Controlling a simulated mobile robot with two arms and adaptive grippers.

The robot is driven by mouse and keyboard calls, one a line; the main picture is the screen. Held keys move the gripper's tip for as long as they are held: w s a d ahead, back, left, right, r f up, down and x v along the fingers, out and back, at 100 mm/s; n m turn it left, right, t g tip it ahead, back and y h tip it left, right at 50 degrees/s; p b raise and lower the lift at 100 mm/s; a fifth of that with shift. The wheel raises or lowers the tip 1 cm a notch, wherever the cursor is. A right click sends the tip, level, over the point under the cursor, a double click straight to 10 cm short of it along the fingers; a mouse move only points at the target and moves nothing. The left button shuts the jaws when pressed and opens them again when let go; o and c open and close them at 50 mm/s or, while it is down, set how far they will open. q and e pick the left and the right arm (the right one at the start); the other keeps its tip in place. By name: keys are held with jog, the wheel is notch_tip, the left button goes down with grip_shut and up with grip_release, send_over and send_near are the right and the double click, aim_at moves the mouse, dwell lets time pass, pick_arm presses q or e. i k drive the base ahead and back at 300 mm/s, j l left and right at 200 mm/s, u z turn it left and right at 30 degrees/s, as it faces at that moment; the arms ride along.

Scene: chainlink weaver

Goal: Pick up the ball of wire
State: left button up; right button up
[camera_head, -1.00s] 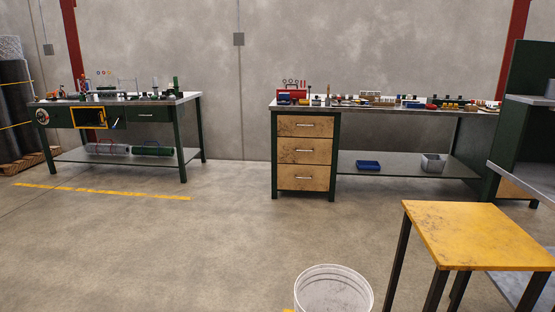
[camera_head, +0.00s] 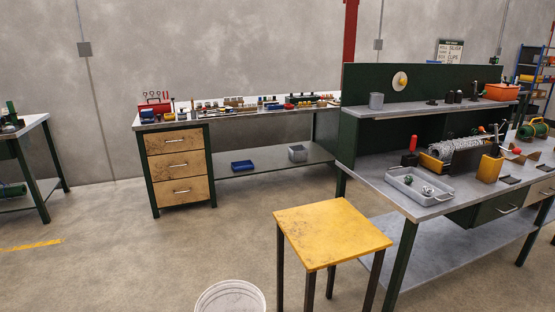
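I cannot identify the ball of wire for certain. A small silvery roundish item (camera_head: 427,190) lies in a grey tray (camera_head: 437,198) on the near corner of the right workbench, beside a small green and white item (camera_head: 408,181). It is too small to tell whether it is wire. A green spool-like object (camera_head: 532,130) sits at the far right edge of the picture. A roll of silvery mesh (camera_head: 460,150) lies on the same bench behind the tray. Neither gripper is in view.
A yellow-topped stool (camera_head: 330,232) stands before the right workbench (camera_head: 385,168), with a white bucket (camera_head: 230,298) to its lower left. A bench with wooden drawers (camera_head: 180,167) stands along the back wall. The floor at left is mostly clear.

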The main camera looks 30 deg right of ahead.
aim_at(428, 190)
jog(key=z, duration=1.85)
jog(key=i+j, duration=0.1)
jog(key=i, duration=0.2)
jog(key=i+j, duration=0.1)
jog(key=i, duration=0.15)
jog(key=u, duration=0.05)
